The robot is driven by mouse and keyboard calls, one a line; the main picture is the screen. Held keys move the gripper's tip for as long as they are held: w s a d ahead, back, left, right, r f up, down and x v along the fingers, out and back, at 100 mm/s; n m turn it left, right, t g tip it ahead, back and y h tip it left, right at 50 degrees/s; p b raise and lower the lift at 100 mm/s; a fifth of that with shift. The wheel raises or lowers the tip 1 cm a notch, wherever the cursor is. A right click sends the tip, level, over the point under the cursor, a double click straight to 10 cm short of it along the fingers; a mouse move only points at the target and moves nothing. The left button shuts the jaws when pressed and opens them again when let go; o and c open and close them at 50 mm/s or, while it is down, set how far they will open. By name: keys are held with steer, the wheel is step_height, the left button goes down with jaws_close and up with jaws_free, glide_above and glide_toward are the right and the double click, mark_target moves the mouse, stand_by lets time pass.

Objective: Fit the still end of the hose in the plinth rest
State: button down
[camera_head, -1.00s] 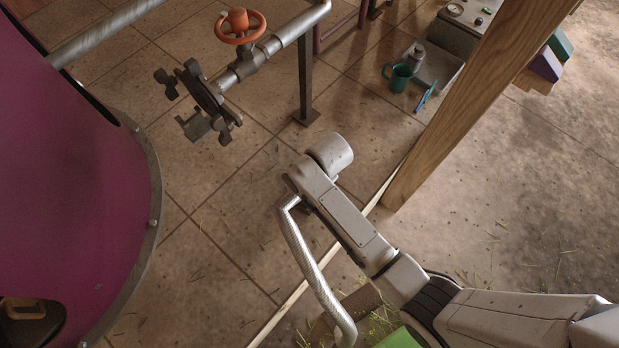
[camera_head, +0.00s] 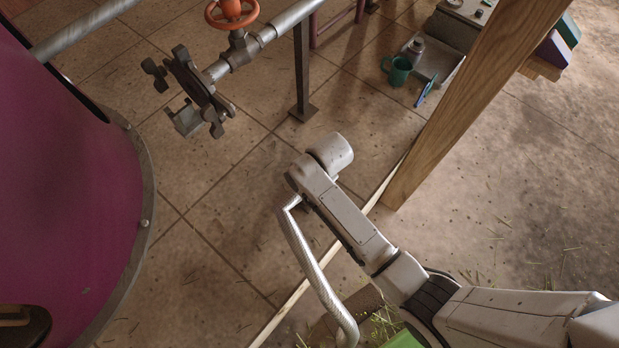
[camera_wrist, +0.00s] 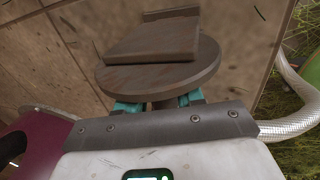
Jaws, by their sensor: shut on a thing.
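The braided silver hose (camera_head: 318,277) hangs from beside my arm's far end down to the bottom edge in the head view. In the wrist view it (camera_wrist: 290,108) curves down the right side. My gripper (camera_wrist: 158,103), with teal fingertips, is shut on the hose's end fitting (camera_wrist: 160,70), a round brown-grey flange with a flat plate on its face. My arm hides the gripper in the head view. The magenta still (camera_head: 70,190) stands at the left. I cannot make out the plinth rest with certainty; a square grey bracket (camera_head: 186,119) shows below the pipe's clamp flange (camera_head: 190,85).
A pipe with an orange valve wheel (camera_head: 232,12) runs across the top on a steel post (camera_head: 303,70). A wooden post (camera_head: 470,100) slants at the right. A green mug (camera_head: 397,71) stands beside a tray (camera_head: 440,65). Tiled floor between still and arm is clear.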

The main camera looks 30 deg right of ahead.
steer(key=shift+w+r, duration=0.1)
steer(key=shift+r, duration=0.05)
steer(key=c, duration=1)
jaws_free()
steer(key=o, duration=0.4)
steer(key=shift+c, duration=0.2)
steer(key=shift+s+f, duration=0.2)
steer(key=shift+f, duration=0.05)
steer(key=a+p+v, duration=0.1)
steer(key=v, duration=1)
steer(key=shift+d, duration=0.45)
steer(key=s+d+m+g, duration=0.1)
steer(key=s+d+m, duration=0.2)
steer(key=s+m, duration=0.7)
steer(key=s+d+r+m+h, duration=0.1)
steer(key=s+d+m, duration=0.2)
steer(key=s+m, duration=0.7)
steer(key=shift+s+d+r+m+g, duration=0.2)
steer(key=shift+d+r+m+g, duration=0.15)
steer(key=shift+m, duration=0.65)
